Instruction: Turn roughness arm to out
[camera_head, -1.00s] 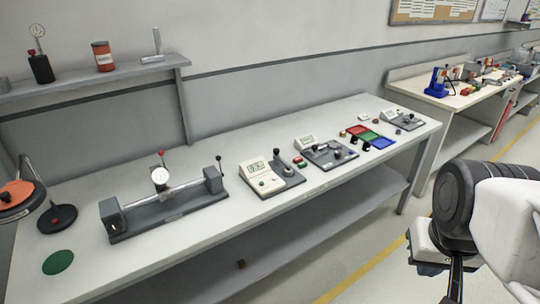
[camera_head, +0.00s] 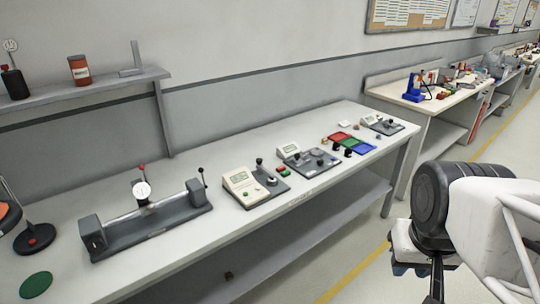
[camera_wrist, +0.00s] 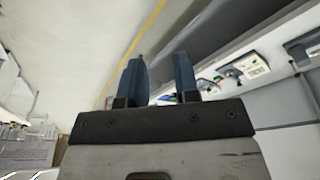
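Several measuring devices stand on the long grey bench. A beige display unit (camera_head: 240,182) with a grey base and a black-topped knob (camera_head: 259,162) sits mid-bench; a second display unit (camera_head: 289,150) with a grey plate and dark knobs is beyond it. A third, similar unit (camera_head: 371,120) is at the far end. I cannot tell for sure which one carries the roughness arm, or its position. My gripper (camera_wrist: 160,78) is empty, its two blue fingers apart. It hangs over the floor in front of the bench, well away from the devices.
A bench centre with a dial gauge (camera_head: 142,190) fills the near left of the bench (camera_head: 190,245). Red, green and blue trays (camera_head: 365,147) lie towards the far end. A lower shelf (camera_head: 290,240) runs underneath. Floor in front is clear; another workbench (camera_head: 425,100) stands beyond.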

